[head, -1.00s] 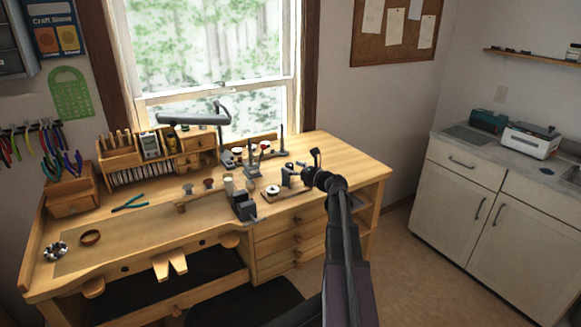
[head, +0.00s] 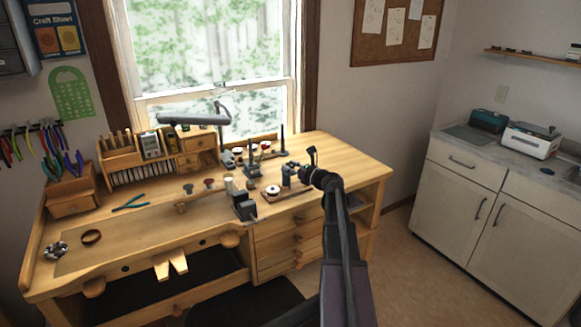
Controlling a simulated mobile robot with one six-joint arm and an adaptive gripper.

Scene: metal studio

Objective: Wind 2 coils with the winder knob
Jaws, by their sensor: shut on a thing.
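The coil winder (head: 287,178) stands on a small wooden base (head: 290,191) near the right front of the wooden bench. A white spool (head: 273,190) sits at the left end of that base. My gripper (head: 304,173) reaches in from the lower right and is shut at the winder's right side, where the knob is. The knob itself is hidden by the gripper and too small to make out. Any coils on the winder cannot be told at this size.
A dark block-like tool (head: 244,206) stands left of the winder base. The bench's right end (head: 350,160) is clear.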

